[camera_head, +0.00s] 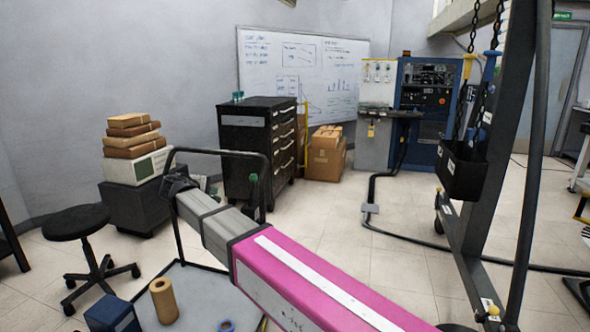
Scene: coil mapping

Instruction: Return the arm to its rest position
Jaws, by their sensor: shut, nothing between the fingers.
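A grey-topped cart (195,292) holds a tan roll (164,301), a blue box (112,316) and a blue ring (226,326). A stool (80,224) stands left, a black drawer cabinet (255,155) behind. A dark hoist frame (505,120) stands right. Floor between is partly open, crossed by cable.

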